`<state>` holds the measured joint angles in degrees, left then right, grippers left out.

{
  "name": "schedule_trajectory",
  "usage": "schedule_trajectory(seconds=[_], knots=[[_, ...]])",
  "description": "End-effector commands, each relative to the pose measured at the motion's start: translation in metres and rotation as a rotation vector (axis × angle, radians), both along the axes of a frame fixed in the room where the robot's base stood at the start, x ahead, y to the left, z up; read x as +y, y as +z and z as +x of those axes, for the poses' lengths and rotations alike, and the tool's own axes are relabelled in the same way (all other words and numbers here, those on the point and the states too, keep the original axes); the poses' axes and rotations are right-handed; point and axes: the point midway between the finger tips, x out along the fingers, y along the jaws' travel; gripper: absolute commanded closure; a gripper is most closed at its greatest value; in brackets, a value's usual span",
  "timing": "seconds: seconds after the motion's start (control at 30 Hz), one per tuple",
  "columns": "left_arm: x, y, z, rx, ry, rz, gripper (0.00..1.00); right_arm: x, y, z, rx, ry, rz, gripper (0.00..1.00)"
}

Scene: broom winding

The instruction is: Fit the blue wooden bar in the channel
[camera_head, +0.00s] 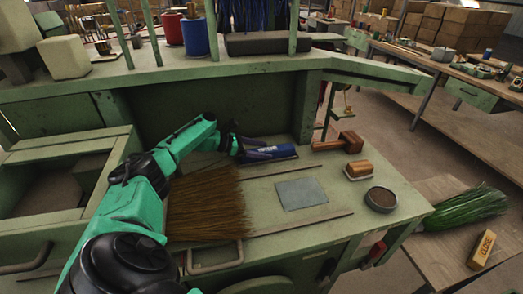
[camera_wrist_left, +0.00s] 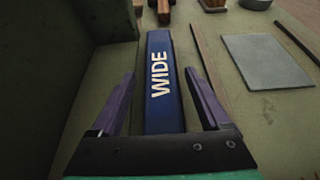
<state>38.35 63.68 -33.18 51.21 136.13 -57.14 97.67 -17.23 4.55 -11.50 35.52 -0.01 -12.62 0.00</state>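The blue bar (camera_head: 270,153), lettered "WIDE", lies flat on the green bench near its back wall. In the left wrist view the bar (camera_wrist_left: 159,85) runs lengthwise between my left gripper's purple fingers. My left gripper (camera_wrist_left: 160,75) is open, with one finger on each side of the bar and a visible gap on both sides. In the head view the left gripper (camera_head: 254,147) is at the bar's left end. Two thin strips run along the bench, a back strip (camera_head: 282,172) and a front strip (camera_head: 305,222); I cannot tell whether they bound the channel. My right gripper is out of view.
Brown bristles (camera_head: 208,203) and a grey plate (camera_head: 301,194) lie in front of the bar. A wooden mallet (camera_head: 340,143), a brush (camera_head: 358,170) and a round dish (camera_head: 381,199) stand to the right. A yellow "CLOSE" block (camera_head: 482,250) is on the side table.

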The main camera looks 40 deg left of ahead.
Motion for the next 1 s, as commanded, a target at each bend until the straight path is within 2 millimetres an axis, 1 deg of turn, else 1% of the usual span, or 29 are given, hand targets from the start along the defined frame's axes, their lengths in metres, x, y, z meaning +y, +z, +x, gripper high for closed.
schedule_trajectory(seconds=[0.17, 0.27, 0.37, 0.43, 0.6, 0.7, 0.83, 1.0], knots=[[0.0, 0.0, 0.0, 0.0, 0.0, 0.0, 0.21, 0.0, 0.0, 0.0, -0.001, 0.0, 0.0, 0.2], [0.0, 0.005, 0.0, -0.001, 0.0, 0.001, 0.21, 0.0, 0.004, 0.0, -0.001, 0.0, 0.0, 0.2], [0.008, 0.011, -0.01, 0.003, 0.001, 0.001, 0.21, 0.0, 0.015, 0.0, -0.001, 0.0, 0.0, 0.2], [0.015, 0.019, -0.021, 0.004, 0.004, 0.002, 0.21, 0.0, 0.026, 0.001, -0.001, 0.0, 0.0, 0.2], [0.038, 0.037, -0.053, 0.004, 0.004, 0.001, 0.21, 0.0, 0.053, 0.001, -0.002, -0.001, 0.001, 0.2], [0.049, 0.045, -0.07, 0.004, 0.003, 0.001, 0.21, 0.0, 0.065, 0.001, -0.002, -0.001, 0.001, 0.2], [0.06, 0.05, -0.085, 0.002, 0.002, -0.001, 0.21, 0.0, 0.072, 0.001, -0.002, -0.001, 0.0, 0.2], [0.064, 0.05, -0.091, -0.002, 0.001, 0.001, 0.21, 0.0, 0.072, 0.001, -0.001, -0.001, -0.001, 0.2]])
